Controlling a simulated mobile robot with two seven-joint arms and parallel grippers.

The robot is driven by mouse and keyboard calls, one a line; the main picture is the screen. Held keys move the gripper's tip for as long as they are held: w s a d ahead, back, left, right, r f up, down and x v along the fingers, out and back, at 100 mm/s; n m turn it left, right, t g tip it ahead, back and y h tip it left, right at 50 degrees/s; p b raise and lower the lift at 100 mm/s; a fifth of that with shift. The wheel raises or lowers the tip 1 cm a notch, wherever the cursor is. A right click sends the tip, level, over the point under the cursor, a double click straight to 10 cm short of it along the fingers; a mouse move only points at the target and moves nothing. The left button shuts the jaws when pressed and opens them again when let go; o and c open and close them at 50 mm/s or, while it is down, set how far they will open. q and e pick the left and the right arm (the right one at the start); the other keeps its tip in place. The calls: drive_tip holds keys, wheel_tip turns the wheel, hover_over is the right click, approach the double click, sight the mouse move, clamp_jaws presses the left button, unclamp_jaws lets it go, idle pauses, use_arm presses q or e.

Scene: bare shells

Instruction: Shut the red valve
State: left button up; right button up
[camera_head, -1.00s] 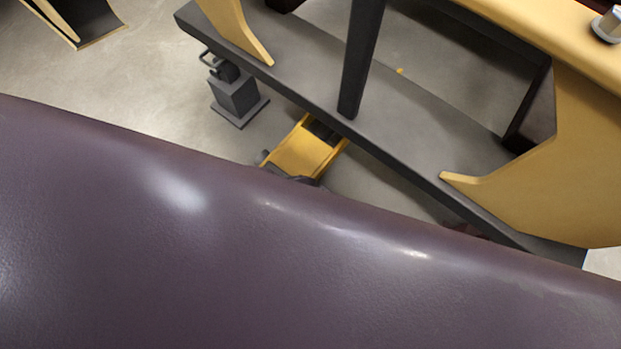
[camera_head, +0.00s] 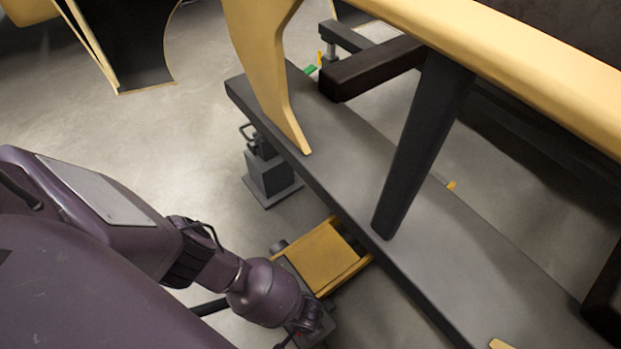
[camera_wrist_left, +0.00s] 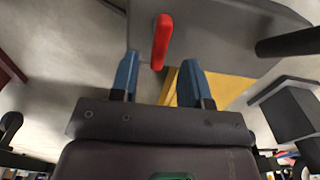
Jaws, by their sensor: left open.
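The red valve (camera_wrist_left: 161,42) shows in the left wrist view as a narrow red handle, standing in front of a grey surface. My left gripper (camera_wrist_left: 158,72) has two blue fingers spread apart with nothing between their tips. The red handle lies just beyond the fingertips, between them in the picture and nearer the left finger. I cannot tell whether it touches that finger. In the head view my left arm reaches in from the left toward a yellow unit, and its gripper is mostly hidden at the bottom. The valve is not visible there. My right gripper is in neither view.
A yellow low unit (camera_head: 322,257) with wheels sits beside a long grey beam (camera_head: 340,170). A grey box-shaped stand (camera_head: 270,177) is behind it. A dark post (camera_head: 423,145) and yellow frame parts (camera_head: 270,60) rise above the beam. Open floor lies at the left.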

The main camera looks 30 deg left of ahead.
use_arm(q)
wheel_tip(320, 180, down, 4)
drive_tip(key=shift+s+r+b, duration=0.15)
drive_tip(key=shift+r+b, duration=0.1)
drive_tip(key=shift+b, duration=0.45)
drive_tip(key=shift+w+f, duration=0.2)
drive_tip(key=shift+f, duration=0.05)
clamp_jaws()
